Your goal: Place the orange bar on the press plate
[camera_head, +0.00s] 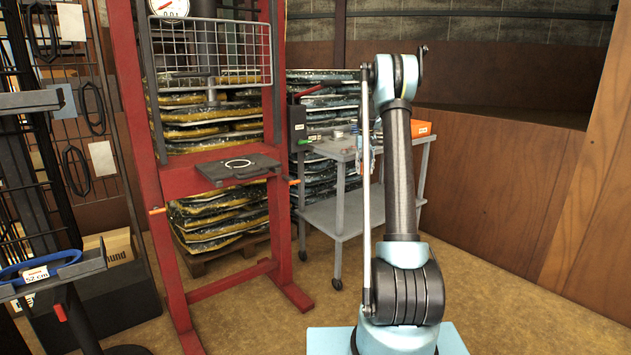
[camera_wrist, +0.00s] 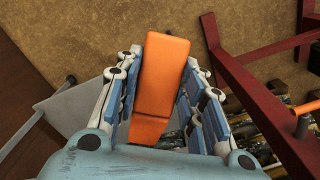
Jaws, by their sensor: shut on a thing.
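The orange bar (camera_wrist: 164,78) is held upright in the wrist view between the blue-padded fingers of my gripper (camera_wrist: 170,85), which is shut on it. The bar's far end sticks out past the fingers, and its lower part is hidden by the palm. The press plate (camera_head: 205,171) is a dark plate with a white ring on it, set on the red press frame left of centre in the head view. In the head view my arm hides most of the gripper, and the bar cannot be made out there. The gripper is to the right of the plate, apart from it.
The red press frame (camera_head: 170,235) has a wire guard (camera_head: 212,50) above the plate. A grey cart (camera_head: 345,215) stands right of the press, with an orange box (camera_head: 419,129) on top. Stacked bags stand behind. A dark rack is at left. The floor in front is clear.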

